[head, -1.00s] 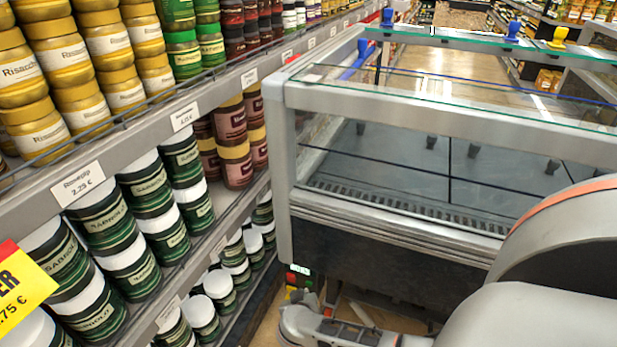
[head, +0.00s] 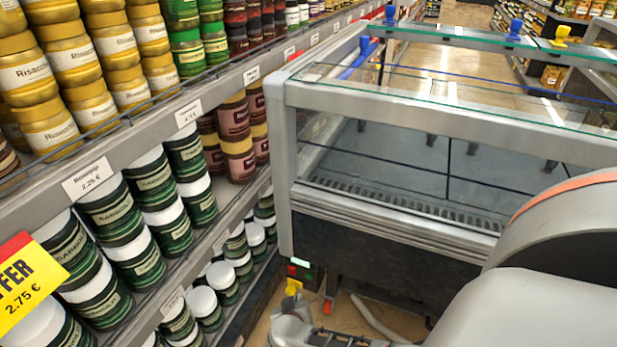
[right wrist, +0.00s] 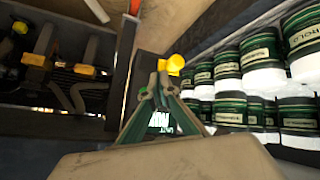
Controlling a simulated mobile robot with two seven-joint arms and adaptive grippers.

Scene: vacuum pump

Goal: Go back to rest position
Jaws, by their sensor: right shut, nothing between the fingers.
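My right arm (head: 530,310) comes in from the lower right of the head view. Its gripper (head: 296,306) is low at the bottom middle, between the shelf and the freezer, and shows only in small part. In the right wrist view the right gripper (right wrist: 162,76) has its fingers drawn together at the tips, with nothing held. A yellow knob-like piece (right wrist: 176,64) appears close beside the tips; I cannot tell whether they touch. My left gripper is not in view.
A shelf (head: 90,178) with several rows of jars stands close on the left. A glass-topped freezer (head: 400,222) fills the middle and right. A narrow strip of floor (head: 258,330) lies between them.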

